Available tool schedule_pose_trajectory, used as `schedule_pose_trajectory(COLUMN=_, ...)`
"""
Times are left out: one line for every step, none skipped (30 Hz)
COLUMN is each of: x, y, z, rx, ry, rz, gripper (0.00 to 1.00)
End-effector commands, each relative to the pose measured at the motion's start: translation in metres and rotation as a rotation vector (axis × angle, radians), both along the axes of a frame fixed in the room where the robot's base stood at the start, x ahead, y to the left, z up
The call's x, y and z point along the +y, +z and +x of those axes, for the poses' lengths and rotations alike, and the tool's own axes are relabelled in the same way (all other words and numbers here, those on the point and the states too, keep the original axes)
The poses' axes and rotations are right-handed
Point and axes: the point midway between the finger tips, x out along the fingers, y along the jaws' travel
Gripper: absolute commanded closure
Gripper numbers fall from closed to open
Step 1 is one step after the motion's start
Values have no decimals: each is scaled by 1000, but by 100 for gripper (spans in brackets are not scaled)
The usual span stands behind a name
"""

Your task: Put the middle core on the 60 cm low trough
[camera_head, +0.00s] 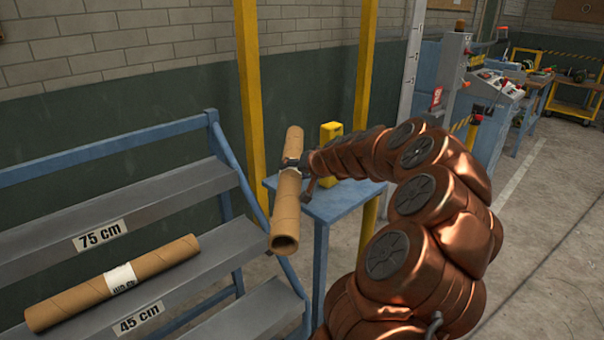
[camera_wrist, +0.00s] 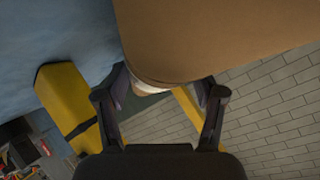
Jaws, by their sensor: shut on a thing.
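My gripper (camera_head: 293,163) is shut on a brown cardboard core (camera_head: 286,205), a hollow tube, around its middle. The core is held tilted in the air in front of a small blue table, its open end toward the camera. In the wrist view the held core (camera_wrist: 215,35) fills the top, between the fingers of my gripper (camera_wrist: 160,88), with a bit of white band showing. Another core (camera_head: 70,303) with a white label lies on the step marked 45 cm (camera_head: 235,318). A higher step is marked 75 cm (camera_head: 150,200). No 60 cm sign is visible.
The blue table (camera_head: 335,203) carries a yellow block (camera_head: 330,150). Yellow posts (camera_head: 248,90) stand behind, close to the held core. The rack's blue side rail (camera_head: 235,165) is just left of it. A control console (camera_head: 490,90) stands at the right back.

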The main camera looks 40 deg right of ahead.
Motion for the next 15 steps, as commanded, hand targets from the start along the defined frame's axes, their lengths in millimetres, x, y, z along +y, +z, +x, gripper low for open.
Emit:
schedule_pose_trajectory(x=-9, y=2, z=2, rx=-1, ry=-3, rz=-1, gripper=98)
schedule_pose_trajectory(x=-14, y=2, z=3, rx=-3, ry=-5, rz=-1, gripper=98)
schedule_pose_trajectory(x=-19, y=2, z=5, rx=-2, ry=-6, rz=-3, gripper=98)
schedule_pose_trajectory(x=-23, y=1, z=6, rx=-2, ry=-6, rz=-3, gripper=98)
schedule_pose_trajectory(x=-25, y=0, z=7, rx=-2, ry=-4, rz=-2, gripper=98)
schedule_pose_trajectory(x=-28, y=-1, z=9, rx=0, ry=-2, rz=0, gripper=98)
schedule_pose_trajectory(x=-30, y=-2, z=9, rx=0, ry=-1, rz=1, gripper=98)
schedule_pose_trajectory(x=-32, y=-2, z=10, rx=0, ry=-1, rz=1, gripper=98)
schedule_pose_trajectory(x=-34, y=-2, z=10, rx=-1, ry=-1, rz=0, gripper=98)
schedule_pose_trajectory(x=-36, y=-2, z=11, rx=-2, ry=-2, rz=0, gripper=98)
schedule_pose_trajectory(x=-37, y=-2, z=11, rx=-2, ry=-2, rz=0, gripper=98)
schedule_pose_trajectory(x=-38, y=-2, z=11, rx=-2, ry=-2, rz=-1, gripper=98)
schedule_pose_trajectory(x=-38, y=-3, z=11, rx=-2, ry=-2, rz=-1, gripper=98)
schedule_pose_trajectory(x=-38, y=-4, z=11, rx=-2, ry=-2, rz=-1, gripper=98)
schedule_pose_trajectory(x=-38, y=-7, z=11, rx=-2, ry=-1, rz=0, gripper=98)
